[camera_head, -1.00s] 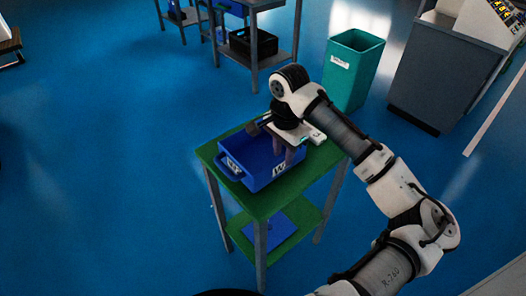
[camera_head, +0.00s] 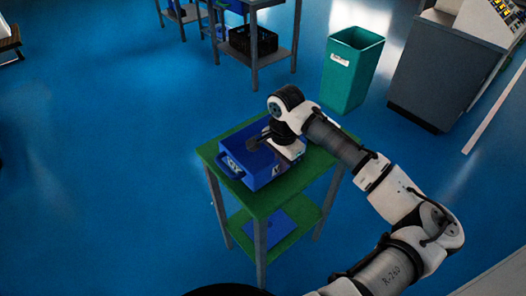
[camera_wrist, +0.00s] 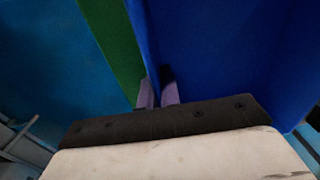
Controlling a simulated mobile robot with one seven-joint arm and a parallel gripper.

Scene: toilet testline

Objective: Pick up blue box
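The blue box (camera_head: 243,172) is an open-topped bin with white markings, upright on the green table top. In the wrist view the two purple fingers of my gripper (camera_wrist: 158,93) are close together, one on each side of the blue box's wall (camera_wrist: 205,45). They look shut on that thin wall. The box rests on the table.
The green table (camera_head: 264,204) has a lower shelf with a blue item (camera_head: 268,229). A green bin (camera_head: 351,70) stands behind at the right, beside a grey cabinet (camera_head: 437,75). A black crate (camera_head: 253,41) sits on a rear table. Floor at left is clear.

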